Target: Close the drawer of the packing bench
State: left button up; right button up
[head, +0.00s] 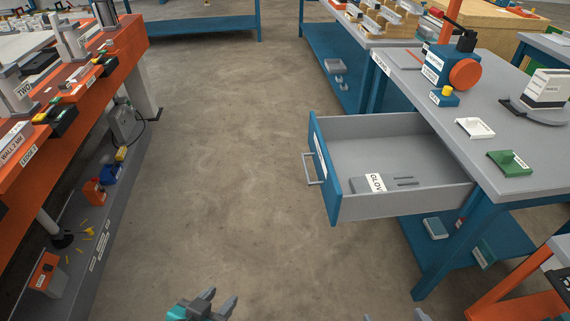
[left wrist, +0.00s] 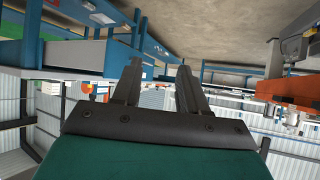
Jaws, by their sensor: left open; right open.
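The packing bench (head: 455,100) stands at the right of the head view, with a grey top and blue legs. Its drawer (head: 370,120) is pulled well out to the left, with grey walls and a blue front (head: 323,165). A grey bar handle (head: 307,170) sits on that front. My left gripper (head: 221,298) is open and empty at the bottom of the head view, nearer than the drawer and apart from it. Its open fingers also show in the left wrist view (left wrist: 158,72). My right gripper (head: 395,317) is open at the bottom edge, only its fingertips showing.
The drawer holds a grey item with a label (head: 375,184). An orange workbench (head: 120,50) runs along the left. The floor (head: 215,150) between is clear.

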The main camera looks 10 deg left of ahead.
aim_at(342, 148)
jog(key=i+j+z, duration=0.2)
jog(key=i+z, duration=0.2)
jog(key=i+j+z, duration=0.75)
